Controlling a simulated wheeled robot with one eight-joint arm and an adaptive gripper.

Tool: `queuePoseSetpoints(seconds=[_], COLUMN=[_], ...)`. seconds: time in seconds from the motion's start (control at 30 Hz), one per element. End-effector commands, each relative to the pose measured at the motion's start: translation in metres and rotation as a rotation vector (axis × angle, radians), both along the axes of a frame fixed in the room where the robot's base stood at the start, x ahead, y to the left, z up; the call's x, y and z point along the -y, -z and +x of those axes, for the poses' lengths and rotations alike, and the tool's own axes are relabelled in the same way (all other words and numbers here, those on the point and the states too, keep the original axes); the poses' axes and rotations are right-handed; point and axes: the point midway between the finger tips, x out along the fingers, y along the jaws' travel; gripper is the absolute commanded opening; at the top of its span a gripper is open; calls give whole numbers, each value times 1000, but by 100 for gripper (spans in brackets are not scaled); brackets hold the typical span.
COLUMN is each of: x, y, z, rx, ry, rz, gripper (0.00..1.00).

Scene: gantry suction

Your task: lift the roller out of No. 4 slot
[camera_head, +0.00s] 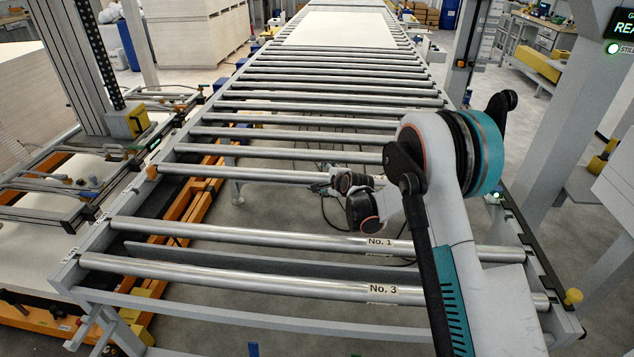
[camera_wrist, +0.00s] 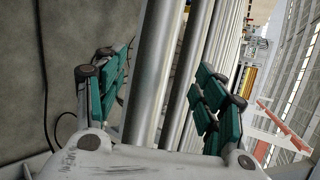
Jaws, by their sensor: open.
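No label reading No. 4 is legible, so I cannot tell which roller is in that slot. A roller labelled No. 1 (camera_head: 250,236) and a roller labelled No. 3 (camera_head: 220,276) lie across the near end of the conveyor. Beyond No. 1 is a wide gap, then another bare metal roller (camera_head: 240,173). My gripper (camera_head: 352,197) is over this gap, near that roller. In the wrist view my gripper (camera_wrist: 165,75) is open, with metal rollers (camera_wrist: 153,70) showing between its teal-padded fingers. No roller is clamped, and contact is unclear.
The conveyor frame (camera_head: 105,222) has more rollers running to the back, with a white board (camera_head: 335,28) on the far ones. A dark flat bar (camera_head: 250,263) lies between No. 1 and No. 3. A grey post (camera_head: 560,100) stands at right. Cables hang below the gap.

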Motion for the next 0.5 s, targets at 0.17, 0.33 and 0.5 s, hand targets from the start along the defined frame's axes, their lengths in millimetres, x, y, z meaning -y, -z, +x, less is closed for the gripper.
queuePoseSetpoints(seconds=[0.17, 0.33, 0.5], x=[-3, -10, -18], y=[5, 22, 34], z=[6, 17, 35], rx=[0, 0, 0], ry=[0, -1, -1], rz=[0, 0, 0], gripper=[64, 64, 64])
